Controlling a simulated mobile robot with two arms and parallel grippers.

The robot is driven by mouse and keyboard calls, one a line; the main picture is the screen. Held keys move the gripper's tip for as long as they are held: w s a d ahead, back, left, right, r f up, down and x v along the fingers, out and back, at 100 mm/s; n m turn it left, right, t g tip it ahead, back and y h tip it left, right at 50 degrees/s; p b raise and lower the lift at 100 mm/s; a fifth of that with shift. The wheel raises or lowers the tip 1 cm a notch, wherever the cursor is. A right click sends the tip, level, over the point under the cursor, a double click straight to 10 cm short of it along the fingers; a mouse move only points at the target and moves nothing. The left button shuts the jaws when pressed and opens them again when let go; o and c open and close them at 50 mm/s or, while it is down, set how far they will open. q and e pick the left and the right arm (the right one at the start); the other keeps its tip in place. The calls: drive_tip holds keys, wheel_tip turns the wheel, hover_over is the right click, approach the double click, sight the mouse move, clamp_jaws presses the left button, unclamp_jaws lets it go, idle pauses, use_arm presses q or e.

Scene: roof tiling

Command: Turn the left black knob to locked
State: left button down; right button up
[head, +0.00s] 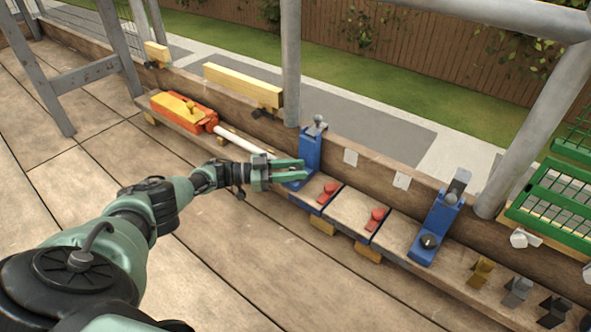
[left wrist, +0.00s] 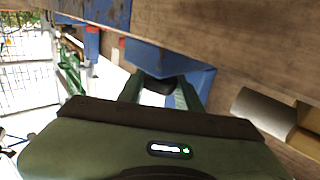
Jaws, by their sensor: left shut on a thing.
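The left blue bracket (head: 310,150) stands on the plank against the wooden wall, and its blue base also shows in the left wrist view (left wrist: 195,72). My left gripper (head: 303,170) is at the foot of this bracket, with its green fingers on either side of the left black knob. In the left wrist view the dark knob (left wrist: 156,85) shows between the fingertips, and the gripper is shut on it. The fingers hide the knob in the head view, so I cannot tell its angle. My right gripper is not in view.
Two red knobs (head: 328,191) (head: 377,215) sit on the plank between the brackets. An orange and yellow tool (head: 185,110) with a white tube (head: 243,141) lies left. Grey posts (head: 291,60) rise close behind. Green mesh (head: 555,205) is at right. The floorboards (head: 270,260) in front are clear.

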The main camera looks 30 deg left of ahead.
use_arm(q)
drive_tip(key=shift+g, duration=0.3)
idle(0.5)
drive_tip(key=c, duration=1)
unclamp_jaws()
drive_tip(key=shift+r, duration=0.1)
drive_tip(key=shift+o, duration=0.2)
drive_tip(key=shift+n+t+y, duration=0.3)
drive_tip(key=shift+n+t, duration=0.1)
drive_tip(key=shift+t, duration=0.2)
